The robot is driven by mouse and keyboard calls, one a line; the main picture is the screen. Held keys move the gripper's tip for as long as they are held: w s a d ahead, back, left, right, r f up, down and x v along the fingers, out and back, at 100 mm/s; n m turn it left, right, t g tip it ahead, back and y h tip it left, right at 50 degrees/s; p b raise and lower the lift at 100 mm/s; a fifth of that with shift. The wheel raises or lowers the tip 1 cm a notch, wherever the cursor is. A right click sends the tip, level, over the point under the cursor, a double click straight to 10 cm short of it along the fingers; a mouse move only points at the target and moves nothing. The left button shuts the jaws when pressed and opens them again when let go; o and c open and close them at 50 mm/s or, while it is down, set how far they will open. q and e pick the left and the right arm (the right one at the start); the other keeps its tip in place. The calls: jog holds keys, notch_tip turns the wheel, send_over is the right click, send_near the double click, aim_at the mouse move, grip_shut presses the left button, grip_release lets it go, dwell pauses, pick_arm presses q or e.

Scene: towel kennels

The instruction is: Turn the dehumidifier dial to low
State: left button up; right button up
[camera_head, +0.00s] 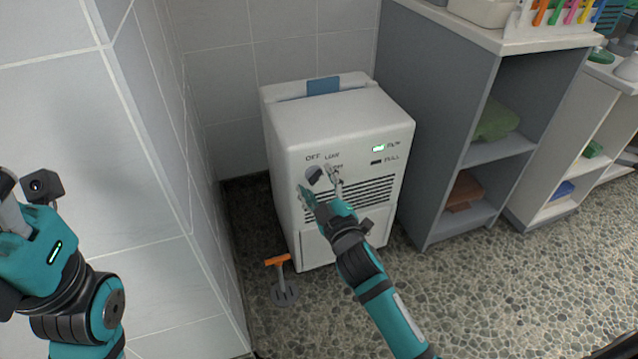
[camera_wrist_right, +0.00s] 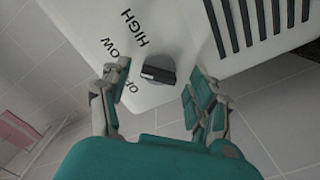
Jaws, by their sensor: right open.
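The white dehumidifier (camera_head: 350,110) stands on the floor in the wall corner. Its dark round dial (camera_head: 313,174) is on the front, near the OFF, LOW and HIGH lettering. In the right wrist view the dial (camera_wrist_right: 160,69) has a raised bar with a pale mark at its left end, roughly towards OFF. My right gripper (camera_head: 319,181) is open in front of the dial. In the wrist view its fingers (camera_wrist_right: 156,76) stand on either side of the dial, with gaps showing; contact is not visible. My left gripper (camera_head: 10,200) is at the left edge, its fingers partly cut off.
A tiled wall (camera_head: 150,130) is close on the left. A grey shelf unit (camera_head: 440,100) with folded towels stands right of the dehumidifier. The pebbled floor (camera_head: 500,300) at front right is clear.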

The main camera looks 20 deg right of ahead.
jog(key=shift+s, duration=0.1)
jog(key=s, duration=1.1)
jog(key=shift+s+d, duration=0.25)
jog(key=shift+s, duration=0.15)
jog(key=shift+r, duration=0.1)
